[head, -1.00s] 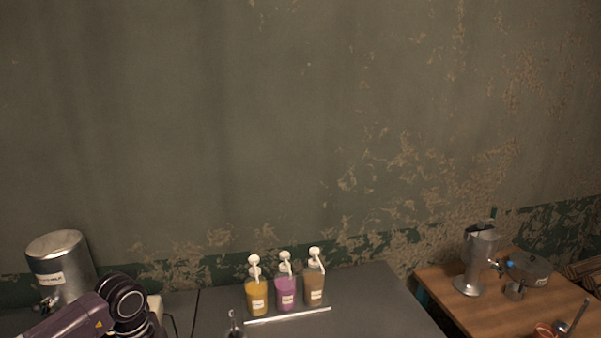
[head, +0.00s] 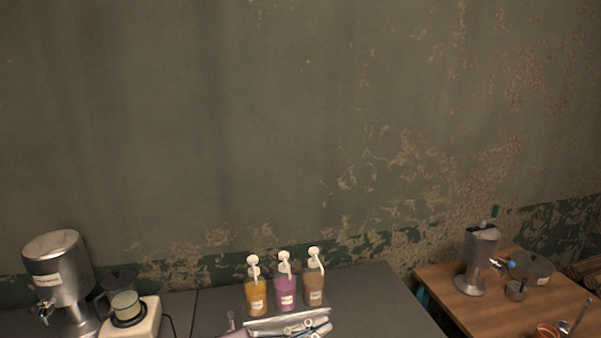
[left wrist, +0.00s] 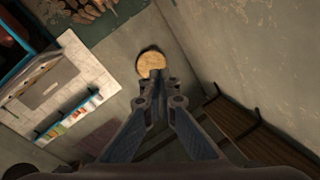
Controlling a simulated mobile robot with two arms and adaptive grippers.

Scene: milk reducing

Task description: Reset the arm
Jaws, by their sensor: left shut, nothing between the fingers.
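The wrist camera looks out at a wall, a floor and a round wooden-looking top beyond the fingertips. My right gripper is in neither view.
Yellow (head: 257,298), purple (head: 285,293) and brown (head: 314,290) pump bottles stand on the dark counter (head: 375,295). A metal dispenser (head: 57,265) and a jug on a white base (head: 133,322) stand left.

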